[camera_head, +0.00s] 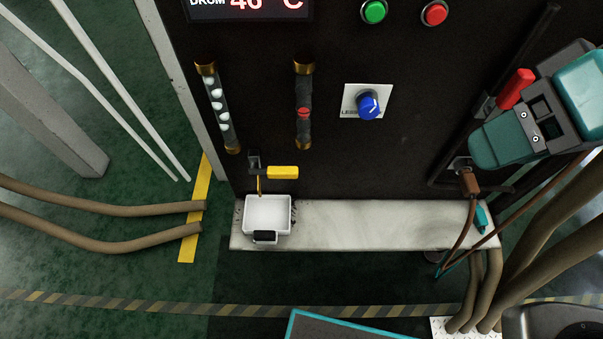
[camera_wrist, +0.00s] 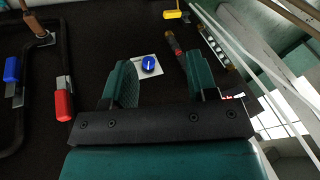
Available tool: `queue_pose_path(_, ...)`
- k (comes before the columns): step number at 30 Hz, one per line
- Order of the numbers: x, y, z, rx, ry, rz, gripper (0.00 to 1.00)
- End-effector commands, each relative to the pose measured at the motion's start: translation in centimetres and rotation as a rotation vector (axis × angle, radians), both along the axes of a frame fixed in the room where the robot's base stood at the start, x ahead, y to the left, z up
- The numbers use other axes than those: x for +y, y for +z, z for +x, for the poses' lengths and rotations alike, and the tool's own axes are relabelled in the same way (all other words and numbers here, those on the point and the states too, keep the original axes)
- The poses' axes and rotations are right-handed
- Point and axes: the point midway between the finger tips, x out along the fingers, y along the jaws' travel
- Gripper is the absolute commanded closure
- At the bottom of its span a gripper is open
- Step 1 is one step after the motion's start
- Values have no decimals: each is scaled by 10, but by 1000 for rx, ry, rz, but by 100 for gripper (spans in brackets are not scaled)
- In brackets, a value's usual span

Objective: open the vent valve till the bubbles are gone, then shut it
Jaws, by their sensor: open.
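The vent valve has a yellow lever handle (camera_head: 282,172), lying level and pointing right from a small pipe above a white tray (camera_head: 268,200). It also shows at the top of the wrist view (camera_wrist: 172,14). The left sight tube (camera_head: 217,105) holds several white bubbles stacked along it; the tube also shows in the wrist view (camera_wrist: 216,47). My gripper (camera_wrist: 159,66) is open and empty, with its two teal fingers apart. In the head view my gripper and arm are at the right, well away from the yellow handle.
A second tube (camera_head: 304,105) holds a red float. A blue knob (camera_head: 369,105), green button (camera_head: 374,11) and red button (camera_head: 435,13) are on the dark panel. A red handle (camera_head: 515,88) is near my arm. A pale ledge (camera_head: 380,225) runs below; hoses (camera_head: 110,209) lie left.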

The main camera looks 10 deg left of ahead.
Motion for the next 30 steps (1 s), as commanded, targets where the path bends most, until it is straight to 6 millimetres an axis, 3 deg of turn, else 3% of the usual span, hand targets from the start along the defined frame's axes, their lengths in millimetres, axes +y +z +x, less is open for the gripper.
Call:
queue_pose_path(1, 6, -39, 3, -12, -27, 28, 47)
queue_pose_path(6, 31, -103, 18, -52, -158, 163, 47)
queue_pose_path(18, 82, -229, 44, -59, -436, 541, 47)
queue_pose_path(30, 118, -339, 55, 66, -644, 973, 47)
